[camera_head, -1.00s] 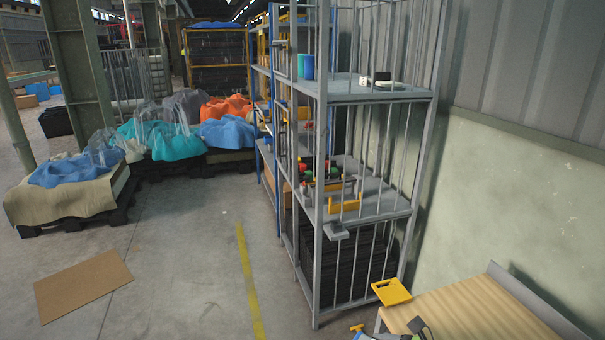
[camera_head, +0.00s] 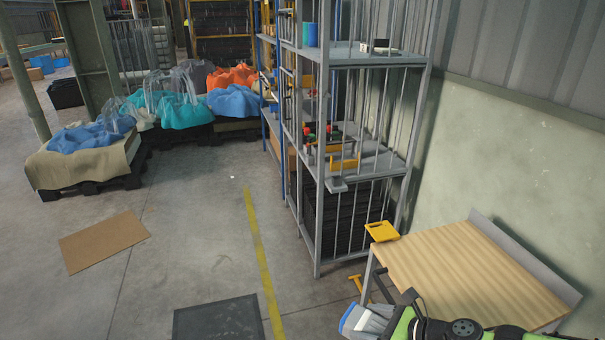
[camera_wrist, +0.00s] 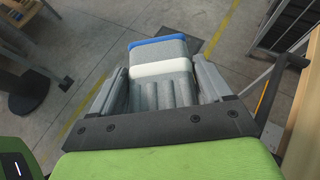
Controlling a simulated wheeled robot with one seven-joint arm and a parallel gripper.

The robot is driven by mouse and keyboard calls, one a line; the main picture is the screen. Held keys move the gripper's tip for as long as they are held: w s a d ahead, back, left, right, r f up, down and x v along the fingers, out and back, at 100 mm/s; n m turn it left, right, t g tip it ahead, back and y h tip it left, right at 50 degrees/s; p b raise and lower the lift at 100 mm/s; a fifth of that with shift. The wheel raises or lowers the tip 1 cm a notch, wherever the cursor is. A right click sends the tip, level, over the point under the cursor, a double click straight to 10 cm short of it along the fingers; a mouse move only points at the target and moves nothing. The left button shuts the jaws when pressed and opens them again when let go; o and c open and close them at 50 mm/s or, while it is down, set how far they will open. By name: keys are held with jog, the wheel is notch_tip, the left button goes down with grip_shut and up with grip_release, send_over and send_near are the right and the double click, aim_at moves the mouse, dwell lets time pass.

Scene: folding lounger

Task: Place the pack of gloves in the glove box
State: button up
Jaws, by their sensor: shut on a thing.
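The pack of gloves (camera_head: 363,322), grey with a white band and a blue end, is at the bottom of the head view. It also shows in the wrist view (camera_wrist: 160,68), between the two grey fingers. My gripper (camera_head: 385,318) is shut on it and holds it above the floor, left of the wooden table. In the wrist view my gripper (camera_wrist: 160,85) has one finger along each side of the pack. I cannot pick out the glove box for certain in either view.
The wooden-topped table (camera_head: 480,268) stands at the lower right, with a yellow tray (camera_head: 381,231) at its corner. A grey barred rack (camera_head: 355,160) with loaded shelves stands behind. A dark mat (camera_head: 218,320) lies on the floor. The floor left of the yellow line is mostly open.

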aim_at(365, 325)
jog(key=shift+s+t, duration=0.15)
jog(key=shift+t, duration=0.15)
jog(key=shift+w+f+m+h, duration=0.4)
jog(key=shift+w+f+m, duration=0.1)
jog(key=shift+w+m, duration=0.2)
jog(key=shift+a+f+m+t+h, duration=0.1)
jog(key=shift+f+m+t+h, duration=0.35)
jog(key=shift+m+t+h, duration=0.35)
jog(key=f+m+h, duration=0.1)
jog(key=w+f+m+t+h, duration=0.1)
jog(key=m, duration=0.1)
jog(key=shift+w+a+t, duration=0.1)
jog(key=shift+t, duration=0.2)
jog(key=f+m+h, duration=0.1)
jog(key=w+f+m+h, duration=0.1)
jog(key=m+h, duration=0.1)
jog(key=f+m+t+h, duration=0.1)
jog(key=h, duration=0.1)
jog(key=shift+w+m, duration=0.3)
jog(key=shift+m, duration=0.1)
jog(key=shift+w+d+r, duration=0.1)
jog(key=shift+d+r, duration=0.1)
